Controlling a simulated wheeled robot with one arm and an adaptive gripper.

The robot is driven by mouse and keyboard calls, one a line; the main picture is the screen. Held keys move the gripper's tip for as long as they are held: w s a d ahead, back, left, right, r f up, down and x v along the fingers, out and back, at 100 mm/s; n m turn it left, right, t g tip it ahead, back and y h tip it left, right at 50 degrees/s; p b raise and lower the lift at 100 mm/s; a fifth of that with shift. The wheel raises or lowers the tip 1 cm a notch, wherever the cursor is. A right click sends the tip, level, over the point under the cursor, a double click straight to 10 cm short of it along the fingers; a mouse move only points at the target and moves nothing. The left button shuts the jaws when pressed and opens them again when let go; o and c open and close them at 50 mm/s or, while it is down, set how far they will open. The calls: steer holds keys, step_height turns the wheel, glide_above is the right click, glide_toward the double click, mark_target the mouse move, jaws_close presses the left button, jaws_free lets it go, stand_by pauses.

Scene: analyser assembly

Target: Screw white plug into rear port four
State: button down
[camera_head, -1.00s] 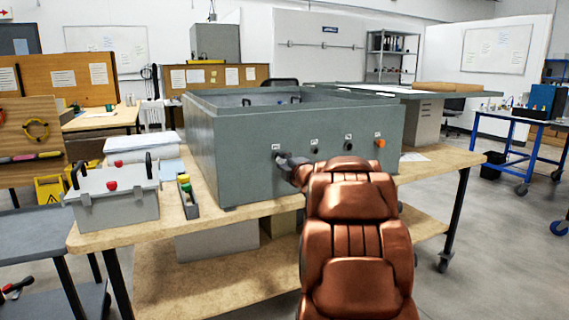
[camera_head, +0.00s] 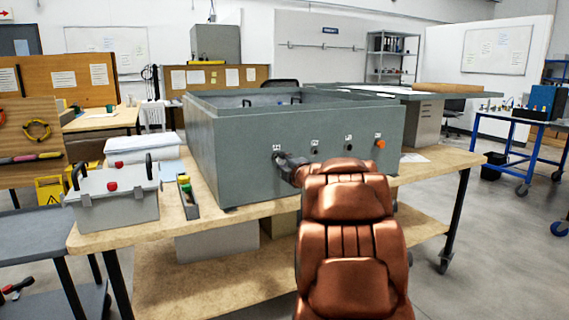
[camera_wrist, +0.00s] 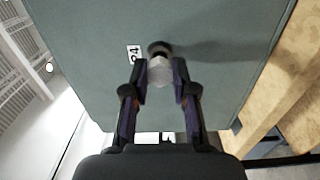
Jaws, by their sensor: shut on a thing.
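The white plug (camera_wrist: 160,71) is between the two fingertips of my gripper (camera_wrist: 160,78) in the wrist view. The gripper is shut on it. The plug is lined up with the dark rear port (camera_wrist: 158,48), which has a small white label beside it reading like "P4". Plug and port appear to meet, but I cannot tell how deep the plug sits. In the head view my gripper (camera_head: 284,160) is at the leftmost port of the grey analyser housing (camera_head: 235,160), and the plug is hidden there.
Two dark ports (camera_head: 314,150) (camera_head: 348,145) and an orange plug (camera_head: 380,143) sit farther right on the same face. A grey case (camera_head: 115,205) and a narrow tray (camera_head: 190,207) with coloured parts stand left on the wooden bench (camera_head: 250,222).

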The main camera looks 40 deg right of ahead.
steer(key=shift+w+d, duration=0.25)
steer(key=shift+w, duration=0.4)
stand_by(1.1)
steer(key=c, duration=1.6)
jaws_free()
jaws_close()
